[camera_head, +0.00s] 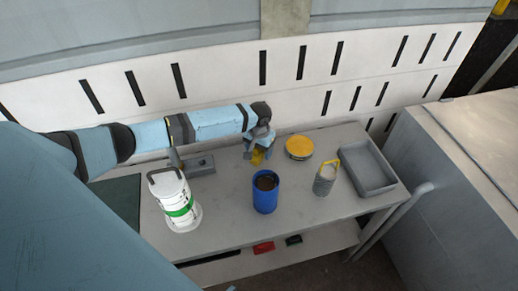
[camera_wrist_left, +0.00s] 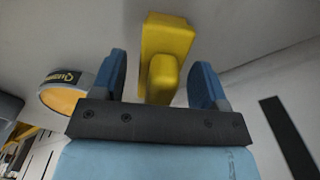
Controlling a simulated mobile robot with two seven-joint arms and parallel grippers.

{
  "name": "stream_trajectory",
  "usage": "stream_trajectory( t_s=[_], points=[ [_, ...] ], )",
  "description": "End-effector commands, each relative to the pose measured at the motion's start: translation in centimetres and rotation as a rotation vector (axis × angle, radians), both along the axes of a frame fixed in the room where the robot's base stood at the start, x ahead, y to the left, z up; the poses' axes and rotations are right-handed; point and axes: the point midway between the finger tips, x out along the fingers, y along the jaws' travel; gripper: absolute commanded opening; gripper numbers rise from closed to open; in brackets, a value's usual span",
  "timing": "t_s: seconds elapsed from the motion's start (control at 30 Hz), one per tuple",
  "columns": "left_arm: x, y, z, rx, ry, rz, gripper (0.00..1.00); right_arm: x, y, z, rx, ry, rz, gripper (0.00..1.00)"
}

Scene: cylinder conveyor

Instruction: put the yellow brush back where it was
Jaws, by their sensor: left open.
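The yellow brush (camera_head: 257,157) is at the back middle of the grey table (camera_head: 226,205), partly hidden by my left gripper (camera_head: 258,148). In the left wrist view the yellow brush (camera_wrist_left: 167,50) shows between the two blue fingers of my left gripper (camera_wrist_left: 160,75). The fingers are apart, with a gap on each side of the brush. Whether the brush rests fully on the table is hard to tell. My right gripper is not in view.
A blue cup (camera_head: 265,196) stands in front of the brush. A yellow-topped round tin (camera_head: 299,147), a grey can with a yellow handle (camera_head: 324,182) and a grey tray (camera_head: 368,170) are to the right. A white canister (camera_head: 176,203) and a grey block (camera_head: 201,165) are left.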

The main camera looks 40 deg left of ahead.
Motion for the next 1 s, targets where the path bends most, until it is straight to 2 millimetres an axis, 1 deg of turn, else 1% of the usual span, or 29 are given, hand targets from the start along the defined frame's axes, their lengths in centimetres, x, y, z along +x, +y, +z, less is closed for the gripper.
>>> stream_trajectory(
  t_s=[0.13,0.23,0.5,0.6,0.7,0.83,1.0],
  points=[
    [0.0,0.0,0.5,0.000,-0.002,0.000,0.67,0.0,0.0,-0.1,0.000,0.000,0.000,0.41],
    [0.1,0.0,1.9,0.000,-0.002,0.000,0.67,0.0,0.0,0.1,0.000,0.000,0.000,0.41],
    [0.1,0.0,7.7,-0.001,-0.003,0.000,0.67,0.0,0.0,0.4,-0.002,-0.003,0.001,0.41],
    [0.0,0.0,9.6,0.000,-0.003,-0.001,0.67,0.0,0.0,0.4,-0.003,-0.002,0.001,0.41],
    [0.1,0.0,11.0,-0.001,-0.002,0.000,0.67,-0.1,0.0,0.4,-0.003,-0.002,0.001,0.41],
    [0.0,0.0,12.0,-0.001,0.000,0.000,0.67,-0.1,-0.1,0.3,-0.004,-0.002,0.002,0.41],
    [0.0,0.0,12.4,0.000,0.001,0.000,0.67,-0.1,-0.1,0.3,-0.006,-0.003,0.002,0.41]
  ],
)
